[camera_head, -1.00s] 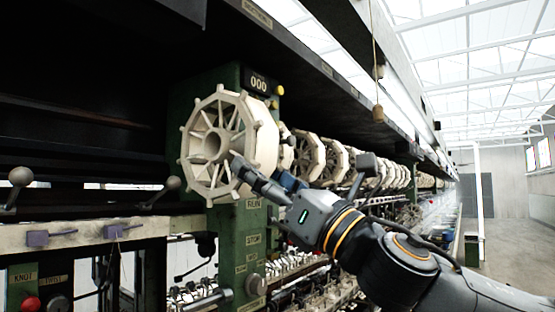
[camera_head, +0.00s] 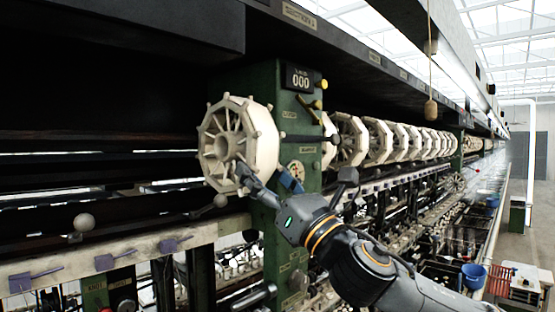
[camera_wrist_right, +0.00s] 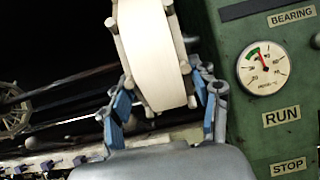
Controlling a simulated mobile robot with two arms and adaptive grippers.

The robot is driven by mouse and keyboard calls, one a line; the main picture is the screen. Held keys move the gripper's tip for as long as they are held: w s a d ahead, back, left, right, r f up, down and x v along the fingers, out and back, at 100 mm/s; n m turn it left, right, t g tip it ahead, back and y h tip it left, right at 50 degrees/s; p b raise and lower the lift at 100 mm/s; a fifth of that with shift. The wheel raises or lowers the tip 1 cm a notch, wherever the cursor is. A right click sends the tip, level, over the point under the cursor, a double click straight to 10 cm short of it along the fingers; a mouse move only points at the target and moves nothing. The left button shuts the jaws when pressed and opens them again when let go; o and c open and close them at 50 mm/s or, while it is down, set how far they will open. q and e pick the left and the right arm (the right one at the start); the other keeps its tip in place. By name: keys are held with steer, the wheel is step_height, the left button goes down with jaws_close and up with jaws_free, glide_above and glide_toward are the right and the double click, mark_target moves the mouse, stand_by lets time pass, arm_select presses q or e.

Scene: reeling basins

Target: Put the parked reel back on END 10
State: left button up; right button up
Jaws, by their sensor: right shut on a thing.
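A cream, many-sided reel (camera_head: 262,138) with spokes and a round hub is in the middle of the head view, in front of the green post. My right gripper (camera_head: 265,180) is shut on its lower rim. In the right wrist view the reel (camera_wrist_right: 150,45) stands between the two blue-padded fingers (camera_wrist_right: 163,108). The reel is upright, its spoked face turned left. Whether it touches the post is unclear. No END 10 label can be read. My left gripper is not in view.
The green post (camera_head: 292,235) carries a 000 counter (camera_head: 300,78) and a gauge (camera_wrist_right: 263,68). A row of similar reels (camera_head: 378,140) runs back to the right. A pale rail (camera_head: 130,250) with knobbed levers lies at left. A wooden pull (camera_head: 430,108) hangs from a cord. A blue bucket (camera_head: 473,276) stands lower right.

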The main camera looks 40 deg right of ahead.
mark_target(238, 160)
steer(key=w+p, duration=0.1)
steer(key=w, duration=0.1)
steer(key=w+r+p, duration=0.1)
steer(key=w, duration=0.1)
steer(key=w+p, duration=0.1)
steer(key=shift+w+a+r+p, duration=0.3)
steer(key=shift+w+a+r, duration=0.05)
steer(key=shift+w+a, duration=0.05)
steer(key=shift+f, duration=0.15)
steer(key=shift+r, duration=0.2)
steer(key=shift+w+a, duration=0.1)
steer(key=shift+w, duration=0.1)
steer(key=shift+a, duration=0.1)
steer(key=shift+s+a, duration=0.25)
steer(key=shift+a, duration=1.1)
steer(key=shift+s+a, duration=0.2)
steer(key=shift+a, duration=1.1)
steer(key=shift+a, duration=0.1)
steer(key=a, duration=0.7)
steer(key=shift+s+a, duration=0.15)
steer(key=shift+s, duration=0.3)
